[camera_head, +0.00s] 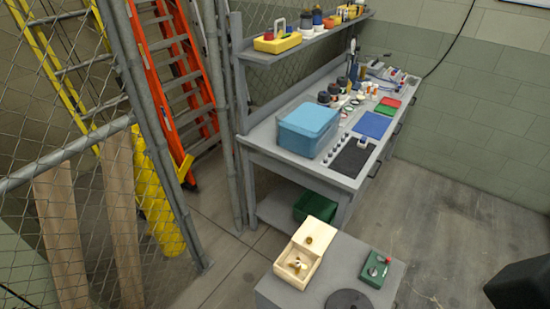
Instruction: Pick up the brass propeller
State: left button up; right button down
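A small brass-coloured object, which looks like the brass propeller (298,266), lies inside a pale wooden box (284,272). The box stands on a grey cabinet or stand (325,283) at the lower middle. The propeller is small in the picture and the box walls hide part of it, so its exact pose is hard to tell. A round brass-coloured spot shows on the box's raised far part. Neither gripper's fingers are in view. A dark, blunt shape at the lower right edge may be part of my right arm.
A green control box (375,268) with a red button and a dark round disc (348,300) share the stand's top. Behind is a grey workbench (265,140) with a blue bin (308,130). A wire fence stands left. Open floor lies right.

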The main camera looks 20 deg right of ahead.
aim_at(298, 266)
jog(key=l+z, duration=0.25)
jog(key=l, duration=0.55)
jog(key=z, duration=4.65)
jog(key=u, duration=4.65)
